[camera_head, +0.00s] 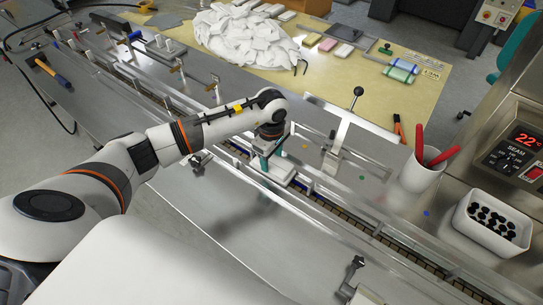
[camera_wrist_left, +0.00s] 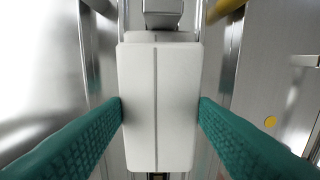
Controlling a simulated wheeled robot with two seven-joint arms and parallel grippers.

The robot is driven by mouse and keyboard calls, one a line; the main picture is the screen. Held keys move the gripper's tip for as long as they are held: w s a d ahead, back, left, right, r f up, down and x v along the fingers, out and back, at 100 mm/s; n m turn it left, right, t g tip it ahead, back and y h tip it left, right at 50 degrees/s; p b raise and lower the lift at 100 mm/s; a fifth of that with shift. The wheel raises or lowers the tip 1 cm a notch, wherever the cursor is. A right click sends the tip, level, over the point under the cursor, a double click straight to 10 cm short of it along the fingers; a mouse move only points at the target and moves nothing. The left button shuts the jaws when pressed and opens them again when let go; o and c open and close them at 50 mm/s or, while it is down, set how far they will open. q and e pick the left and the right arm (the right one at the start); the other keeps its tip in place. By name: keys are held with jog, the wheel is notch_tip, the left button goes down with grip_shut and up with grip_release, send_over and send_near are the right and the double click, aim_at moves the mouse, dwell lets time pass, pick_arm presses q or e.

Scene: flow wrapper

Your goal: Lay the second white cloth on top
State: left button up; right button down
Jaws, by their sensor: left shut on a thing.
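My left gripper (camera_head: 269,160) is over the long conveyor channel in the middle of the head view, pointing down. In the left wrist view its two teal ribbed fingers (camera_wrist_left: 160,112) are on either side of a folded white cloth (camera_wrist_left: 157,130), a flat block with a line down its middle. The cloth shows in the head view as a small white slab (camera_head: 280,174) low over the channel. Another white edge (camera_wrist_left: 155,37) shows just beyond it in the wrist view; whether the two touch is hidden. My right gripper is not in view.
Metal guide rails (camera_head: 330,200) run along both sides of the channel. A black-knobbed lever (camera_head: 357,92) stands close by on the right. A white cup (camera_head: 419,175) with red tools and a white tub (camera_head: 491,224) are further right. A crumpled white cloth heap (camera_head: 245,38) lies behind.

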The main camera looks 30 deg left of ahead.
pick_arm(q)
jog(key=o, duration=1)
notch_tip(320, 180, up, 12)
jog(key=b, duration=0.2)
jog(key=shift+b, duration=0.3)
jog(key=shift+f, duration=0.1)
